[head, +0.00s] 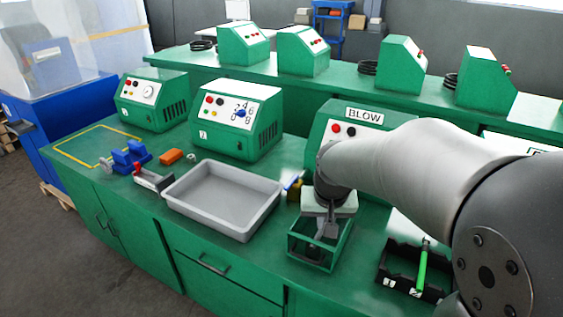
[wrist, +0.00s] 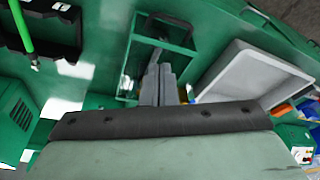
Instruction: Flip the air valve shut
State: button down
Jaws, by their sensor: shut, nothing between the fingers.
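My gripper (head: 326,232) points down at a small open green frame (head: 290,249) at the bench's front edge. Its fingers are together with nothing between them. In the wrist view my gripper (wrist: 160,68) reaches toward the same green frame (wrist: 190,50); I cannot tell whether it touches anything inside. A small yellow and blue part (head: 294,185) shows just left of my wrist, mostly hidden. I cannot tell whether it is the air valve. The green box labelled BLOW (head: 365,114) stands behind my gripper, partly covered by my arm.
A grey tray (head: 172,196) lies left of the green frame. A black rack (head: 388,268) with a green-handled tool (head: 422,268) is to the right. Green control boxes (head: 236,140) line the back of the bench. A blue vise (head: 130,153) and orange block (head: 171,157) lie left.

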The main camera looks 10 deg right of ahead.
aim_at(291, 184)
jog(key=w+d+f+m+t+y+b, duration=0.1)
jog(key=w+f, duration=0.1)
jog(key=w, duration=0.5)
jog(key=w+d+f+m+t+b, duration=0.1)
jog(key=w+d+f, duration=0.1)
jog(key=w, duration=0.6)
jog(key=w+d+f+m+t+y+b, duration=0.1)
jog(key=w+f+b, duration=0.1)
jog(key=w, duration=0.5)
jog(key=shift+w+d+f+m+t+y, duration=0.15)
jog(key=shift+w+f+m+t+y, duration=0.15)
jog(key=shift+w+f+m+t, duration=0.1)
jog(key=shift+r, duration=0.1)
jog(key=shift+s, duration=0.1)
jog(key=w+a+f+p, duration=0.2)
jog(key=w+a+f, duration=0.3)
jog(key=w+f, duration=0.3)
jog(key=shift+p, duration=0.3)
jog(key=shift+a+f+b, duration=0.1)
jog(key=shift+a+b, duration=0.1)
jog(key=shift+b, duration=0.1)
